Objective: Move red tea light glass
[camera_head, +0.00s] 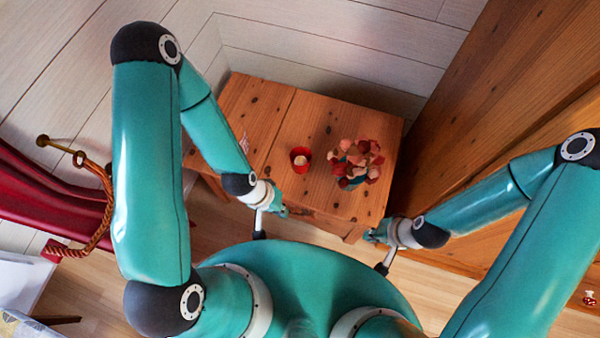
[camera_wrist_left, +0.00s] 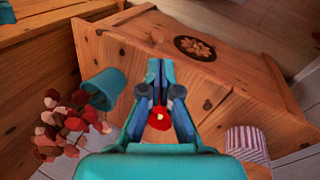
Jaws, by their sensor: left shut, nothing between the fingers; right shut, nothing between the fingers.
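The red tea light glass (camera_head: 300,153) stands on the wooden table (camera_head: 335,115), left of a potted flower bunch, with a pale candle inside. It also shows in the left wrist view (camera_wrist_left: 160,122), framed between the finger links of my left gripper (camera_wrist_left: 159,64) and partly hidden by them. In the head view my left gripper (camera_head: 283,211) is shut and empty near the table's front edge, below and a little left of the glass, apart from it. My right gripper (camera_head: 372,236) is shut and empty off the table's front right corner.
The teal pot (camera_wrist_left: 105,86) with red and pink flowers (camera_head: 364,158) stands right of the glass in the head view. A tall wooden furniture side (camera_head: 490,110) rises to the right. A red curtain (camera_head: 45,195) with a rope hangs left.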

